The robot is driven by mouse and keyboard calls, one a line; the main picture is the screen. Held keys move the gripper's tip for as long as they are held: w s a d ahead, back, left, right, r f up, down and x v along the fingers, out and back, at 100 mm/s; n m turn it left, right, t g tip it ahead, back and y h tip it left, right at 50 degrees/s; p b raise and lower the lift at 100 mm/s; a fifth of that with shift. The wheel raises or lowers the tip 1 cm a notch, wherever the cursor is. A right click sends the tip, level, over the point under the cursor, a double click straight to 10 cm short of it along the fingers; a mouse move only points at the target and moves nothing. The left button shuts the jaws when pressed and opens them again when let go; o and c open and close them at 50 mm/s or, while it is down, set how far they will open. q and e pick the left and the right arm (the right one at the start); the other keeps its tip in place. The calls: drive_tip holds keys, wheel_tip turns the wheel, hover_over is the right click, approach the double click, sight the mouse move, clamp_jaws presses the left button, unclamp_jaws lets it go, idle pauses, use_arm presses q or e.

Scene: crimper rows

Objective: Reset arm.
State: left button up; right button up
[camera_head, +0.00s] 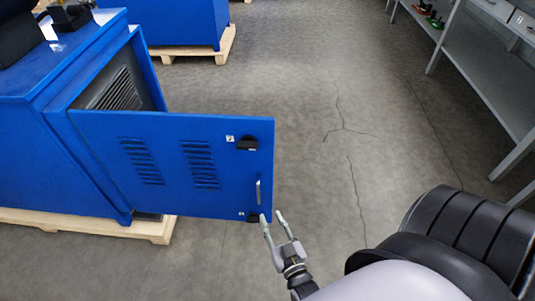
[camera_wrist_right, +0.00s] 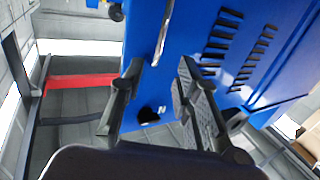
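My right gripper (camera_head: 273,228) is just off the lower right corner of the open blue cabinet door (camera_head: 105,180), below the door's metal handle (camera_head: 258,192). Its two fingers are spread apart with nothing between them. In the right wrist view the open fingers (camera_wrist_right: 155,90) show in front of the blue door, and the handle (camera_wrist_right: 164,35) is just beyond them. I cannot tell whether a fingertip touches the door. My left gripper is in neither view.
The blue machine cabinet (camera_head: 25,150) stands on a wooden pallet (camera_head: 150,230) at left, its door swung out. Another blue machine (camera_head: 185,20) stands behind. A grey shelf rack (camera_head: 490,85) is at right. The floor (camera_head: 340,120) between them is clear.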

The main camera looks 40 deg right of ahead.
drive_tip(key=shift+s+a, duration=0.1)
drive_tip(key=shift+s, duration=0.1)
idle(0.4)
drive_tip(key=s+a+f+n+g+y+p, duration=0.1)
drive_tip(key=s+a+f+g+y+p, duration=0.1)
drive_tip(key=s+a+f+g+p, duration=0.3)
drive_tip(key=s+a+f+n+g+y+p, duration=0.2)
drive_tip(key=s+f+y+p, duration=0.1)
drive_tip(key=f, duration=0.5)
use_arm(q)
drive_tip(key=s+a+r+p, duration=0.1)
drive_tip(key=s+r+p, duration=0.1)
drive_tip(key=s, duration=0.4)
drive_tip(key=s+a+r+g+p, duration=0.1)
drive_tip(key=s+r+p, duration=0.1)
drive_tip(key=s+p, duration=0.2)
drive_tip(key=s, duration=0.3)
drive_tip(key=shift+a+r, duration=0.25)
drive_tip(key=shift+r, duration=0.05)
use_arm(e)
drive_tip(key=s+d+f+n+g, duration=0.1)
drive_tip(key=s+d+f+g, duration=0.1)
drive_tip(key=s, duration=0.9)
drive_tip(key=s+d+f+n+g, duration=0.1)
drive_tip(key=s+f+g, duration=0.4)
drive_tip(key=s, duration=0.6)
drive_tip(key=shift+d+g+h, duration=0.3)
drive_tip(key=shift+d+g, duration=0.05)
drive_tip(key=shift+g, duration=0.85)
